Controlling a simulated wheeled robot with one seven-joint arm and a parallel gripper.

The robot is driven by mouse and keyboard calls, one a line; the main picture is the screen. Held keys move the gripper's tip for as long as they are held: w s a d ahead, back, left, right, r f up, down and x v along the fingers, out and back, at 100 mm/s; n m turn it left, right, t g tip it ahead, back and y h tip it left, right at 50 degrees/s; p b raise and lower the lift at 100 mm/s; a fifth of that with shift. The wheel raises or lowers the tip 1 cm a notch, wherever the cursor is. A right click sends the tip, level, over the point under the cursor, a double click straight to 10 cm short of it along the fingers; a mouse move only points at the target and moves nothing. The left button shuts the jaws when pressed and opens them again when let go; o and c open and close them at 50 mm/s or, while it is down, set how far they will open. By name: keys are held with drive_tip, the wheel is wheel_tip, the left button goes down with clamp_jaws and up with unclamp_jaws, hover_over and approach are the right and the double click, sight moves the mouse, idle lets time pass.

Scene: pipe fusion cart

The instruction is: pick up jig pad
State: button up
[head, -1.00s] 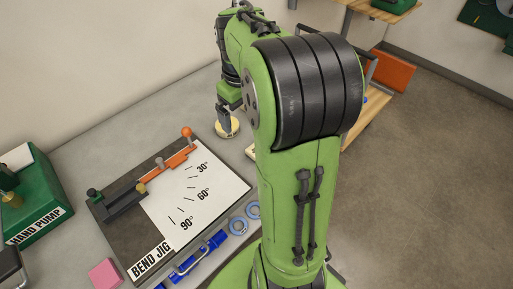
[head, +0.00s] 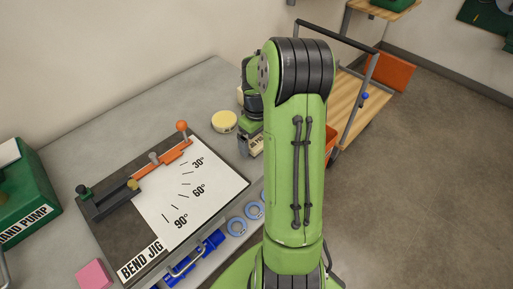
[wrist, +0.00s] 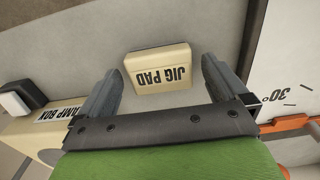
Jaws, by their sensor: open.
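The jig pad (wrist: 158,70) is a small cream block with black lettering. In the wrist view it lies on the grey bench top between the fingers of my gripper (wrist: 161,78), with gaps on both sides. My gripper is open and empty. In the head view the jig pad (head: 258,144) shows only in part at the bench's right side, beside my gripper (head: 247,146). My arm hides much of both there.
The bend jig (head: 205,190) lies left of my gripper, with an orange lever (head: 165,157). A round yellow tub (head: 224,122) stands close behind. A cream box lettered "AMP BOX" (wrist: 40,132) is left in the wrist view.

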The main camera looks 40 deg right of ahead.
sight(257, 142)
drive_tip(key=shift+f, duration=0.85)
drive_tip(key=shift+r, duration=0.1)
drive_tip(key=shift+c, duration=0.3)
drive_tip(key=c, duration=0.9)
wheel_tip(257, 142, up, 10)
drive_tip(key=shift+r+p, duration=0.1)
drive_tip(key=shift+p, duration=1.15)
drive_tip(key=o, duration=0.5)
drive_tip(key=c, duration=0.4)
